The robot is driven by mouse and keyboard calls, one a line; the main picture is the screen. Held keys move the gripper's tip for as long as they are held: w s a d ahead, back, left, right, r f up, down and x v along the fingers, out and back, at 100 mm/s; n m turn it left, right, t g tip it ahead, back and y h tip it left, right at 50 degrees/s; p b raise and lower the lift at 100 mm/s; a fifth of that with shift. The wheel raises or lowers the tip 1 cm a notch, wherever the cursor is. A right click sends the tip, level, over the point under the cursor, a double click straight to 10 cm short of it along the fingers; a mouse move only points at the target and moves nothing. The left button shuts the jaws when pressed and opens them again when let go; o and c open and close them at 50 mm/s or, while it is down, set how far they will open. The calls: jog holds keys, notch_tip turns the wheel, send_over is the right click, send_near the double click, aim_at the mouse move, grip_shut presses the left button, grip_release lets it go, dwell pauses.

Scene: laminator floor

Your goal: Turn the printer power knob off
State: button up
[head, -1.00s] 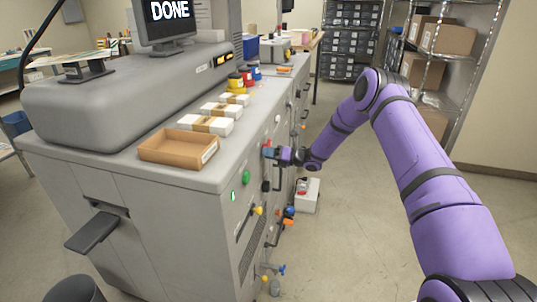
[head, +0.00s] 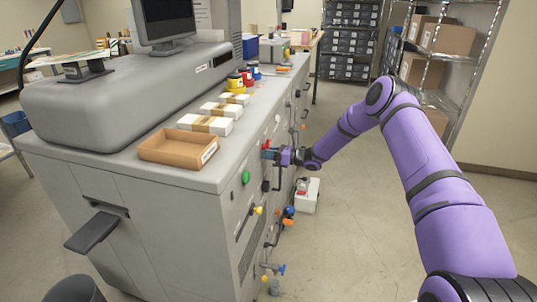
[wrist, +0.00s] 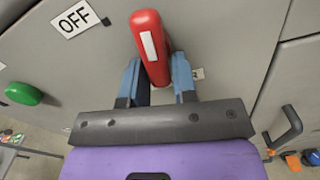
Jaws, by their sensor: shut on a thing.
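The red power knob (wrist: 149,42) sits on the printer's side panel. In the wrist view its handle, with a white stripe, lies near upright in the picture, tilted a little left at its top. An OFF label (wrist: 75,18) is to its upper left. My gripper (wrist: 157,75) has its two blue fingers on either side of the handle, shut on it. In the head view the knob (head: 266,144) is small and partly hidden by my gripper (head: 272,154). The printer's monitor (head: 165,20) is dark.
A green button (wrist: 24,94) is left of the knob. Yellow, blue and orange handles (head: 288,212) stick out lower on the printer's side (head: 130,245). A tan tray (head: 178,149) and white boxes lie on top.

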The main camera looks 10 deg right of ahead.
jog(key=n, duration=0.3)
jog(key=w+n, duration=0.1)
jog(key=n, duration=0.1)
jog(key=shift+d+n, duration=0.3)
jog(key=shift+d, duration=0.05)
jog(key=n, duration=0.5)
jog(key=shift+w+d+r, duration=0.2)
jog(key=shift+w+r, duration=0.1)
jog(key=shift+w, duration=0.1)
jog(key=shift+n, duration=0.4)
jog(key=o, duration=0.9)
jog(key=shift+d, duration=0.1)
jog(key=v, duration=1)
jog(key=shift+s+d, duration=0.25)
jog(key=shift+r, duration=0.1)
